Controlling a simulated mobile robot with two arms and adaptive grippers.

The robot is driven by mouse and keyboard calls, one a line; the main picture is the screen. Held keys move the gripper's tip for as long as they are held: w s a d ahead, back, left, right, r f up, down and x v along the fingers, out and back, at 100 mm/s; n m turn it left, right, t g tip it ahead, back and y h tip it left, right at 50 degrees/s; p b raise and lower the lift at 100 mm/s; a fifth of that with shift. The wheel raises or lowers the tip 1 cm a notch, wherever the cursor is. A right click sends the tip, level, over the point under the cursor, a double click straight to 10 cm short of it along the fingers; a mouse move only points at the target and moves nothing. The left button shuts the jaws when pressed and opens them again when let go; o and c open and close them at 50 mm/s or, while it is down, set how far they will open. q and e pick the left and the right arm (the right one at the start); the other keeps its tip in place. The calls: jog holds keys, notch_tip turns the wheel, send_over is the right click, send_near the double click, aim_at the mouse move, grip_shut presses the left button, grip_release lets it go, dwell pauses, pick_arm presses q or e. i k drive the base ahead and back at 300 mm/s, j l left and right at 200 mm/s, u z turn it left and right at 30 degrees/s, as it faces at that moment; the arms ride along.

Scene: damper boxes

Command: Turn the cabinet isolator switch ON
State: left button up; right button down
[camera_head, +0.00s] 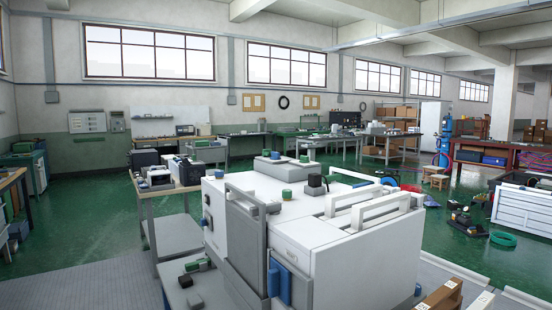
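A large white cabinet-like unit (370,262) stands in the centre foreground. Pale rail-like handles (375,208) rise from its top, and small green-capped parts (287,195) and a black part (317,184) sit on it. Blue parts (280,281) show on its near side. A grey panel (87,122) and a smaller box (117,121) with small fittings are on the far left wall. I cannot tell which part is the isolator switch, or its position. Neither of my grippers is in view.
A bench (180,238) with devices stands left of the white unit. Cardboard boxes (440,296) lie at the lower right. Green floor (95,215) is open at the left.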

aim_at(275, 155)
jog(key=j+u, duration=0.25)
jog(key=j, duration=0.15)
jog(key=i+j+u, duration=0.15)
jog(key=j+u, duration=0.15)
jog(key=i+j+u, duration=0.15)
jog(key=i+j, duration=0.25)
jog(key=i+j+u, duration=0.15)
jog(key=i+j, duration=0.15)
jog(key=i, duration=0.2)
jog(key=i+j+u, duration=0.15)
jog(key=i+j, duration=0.15)
jog(key=i, duration=0.2)
jog(key=i+j+u, duration=0.15)
jog(key=i, duration=1.4)
jog(key=i+j, duration=0.1)
jog(key=i, duration=0.95)
jog(key=i+l+z, duration=0.15)
jog(key=i+z, duration=0.7)
jog(key=i+j+z, duration=0.1)
jog(key=i+z, duration=0.3)
jog(key=i+j+z, duration=0.4)
jog(key=i+l, duration=0.05)
jog(key=l, duration=0.05)
